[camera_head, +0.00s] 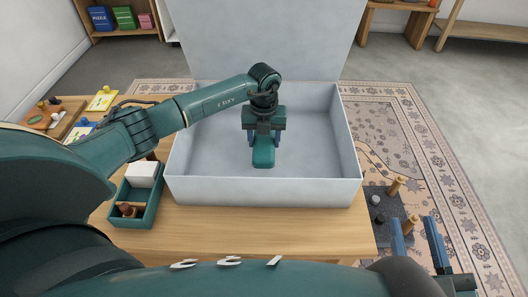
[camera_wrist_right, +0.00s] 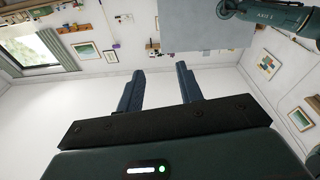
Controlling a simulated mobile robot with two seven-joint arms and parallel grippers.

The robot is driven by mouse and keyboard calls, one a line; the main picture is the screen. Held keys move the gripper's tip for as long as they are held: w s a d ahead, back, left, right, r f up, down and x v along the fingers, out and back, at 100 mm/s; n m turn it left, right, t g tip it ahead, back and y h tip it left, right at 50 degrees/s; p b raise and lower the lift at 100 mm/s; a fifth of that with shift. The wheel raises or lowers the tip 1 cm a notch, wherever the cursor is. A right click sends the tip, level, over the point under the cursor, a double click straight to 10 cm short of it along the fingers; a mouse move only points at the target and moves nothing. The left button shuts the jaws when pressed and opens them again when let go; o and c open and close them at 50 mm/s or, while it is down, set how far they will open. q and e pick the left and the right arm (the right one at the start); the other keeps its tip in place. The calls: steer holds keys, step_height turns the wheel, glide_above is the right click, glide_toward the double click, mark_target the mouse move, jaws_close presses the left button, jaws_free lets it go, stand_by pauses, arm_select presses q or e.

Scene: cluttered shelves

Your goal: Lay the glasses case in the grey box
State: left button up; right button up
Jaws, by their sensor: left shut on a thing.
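The glasses case (camera_head: 263,155) is a teal, rounded oblong in the head view, within the walls of the grey box (camera_head: 270,192). My left gripper (camera_head: 264,139) reaches down into the box from above and is shut on the case, a blue finger on each side. I cannot tell whether the case touches the box floor. The box is open, with its lid standing up at the back. My right gripper (camera_head: 418,238) is at the lower right, outside the box. It also shows in the right wrist view (camera_wrist_right: 160,82), fingers apart and nothing between them.
The box stands on a wooden table (camera_head: 235,222). A green tray (camera_head: 138,194) with a white block and brown pieces sits left of it. A dark board with wooden pegs (camera_head: 386,207) lies to the right. The box floor around the case looks clear.

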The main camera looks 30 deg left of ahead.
arm_select(q)
step_height(320, 180, down, 4)
steer(key=shift+f+b, duration=0.15)
steer(key=shift+b, duration=0.7)
steer(key=shift+f, duration=0.2)
steer(key=shift+r, duration=0.1)
steer(key=o, duration=1)
steer(key=shift+f, duration=0.2)
steer(key=shift+o, duration=0.2)
arm_select(e)
steer(key=shift+a+r, duration=0.15)
steer(key=shift+a, duration=0.1)
